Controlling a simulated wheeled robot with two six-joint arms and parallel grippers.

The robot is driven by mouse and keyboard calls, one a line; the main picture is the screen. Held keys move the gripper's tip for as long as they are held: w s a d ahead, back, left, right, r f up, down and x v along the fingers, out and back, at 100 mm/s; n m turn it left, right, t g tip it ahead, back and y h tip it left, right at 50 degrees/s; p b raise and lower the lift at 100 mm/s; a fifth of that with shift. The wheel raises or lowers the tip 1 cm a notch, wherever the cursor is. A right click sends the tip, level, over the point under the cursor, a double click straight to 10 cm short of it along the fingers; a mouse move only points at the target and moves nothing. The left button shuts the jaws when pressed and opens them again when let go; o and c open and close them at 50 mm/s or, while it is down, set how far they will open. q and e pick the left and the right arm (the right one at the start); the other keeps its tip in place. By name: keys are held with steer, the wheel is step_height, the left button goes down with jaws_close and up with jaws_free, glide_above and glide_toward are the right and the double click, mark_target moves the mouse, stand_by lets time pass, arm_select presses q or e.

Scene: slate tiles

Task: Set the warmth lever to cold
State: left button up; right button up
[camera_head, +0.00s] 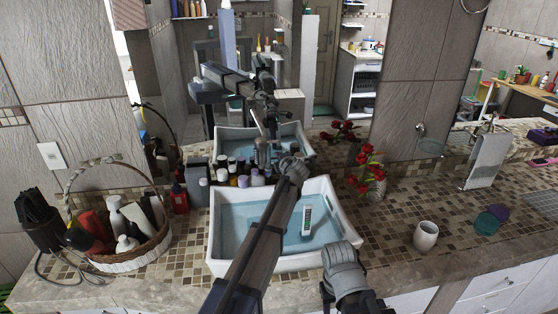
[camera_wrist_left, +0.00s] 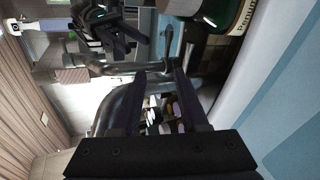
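The chrome faucet (camera_head: 262,152) stands behind the white sink basin, partly hidden by my left arm's end. In the left wrist view its metal bar (camera_wrist_left: 115,68) runs close to the fingertips. I cannot tell clearly which part is the warmth lever. My left gripper (camera_wrist_left: 166,76) is open, its two dark fingers apart and pointing at the faucet; whether they touch it is unclear. In the head view my left arm reaches over the basin, and its gripper is mostly hidden at the faucet. Only a grey part of my right arm shows at the lower middle; its fingers are not seen.
The basin (camera_head: 215,236) holds water and a white-green tube (camera_head: 306,220). Small bottles (camera_head: 243,181) stand left of the faucet, red flowers (camera_head: 367,165) right. A wicker basket (camera_head: 140,257) is at left, a cup (camera_head: 426,236) at right. A mirror rises behind.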

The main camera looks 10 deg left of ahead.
arm_select(q)
steer(key=s+d+p, duration=0.1)
steer(key=s+d, duration=0.2)
steer(key=s, duration=0.3)
steer(key=shift+s+d+r, duration=0.2)
steer(key=shift+s+r, duration=0.1)
stand_by(0.4)
stand_by(0.4)
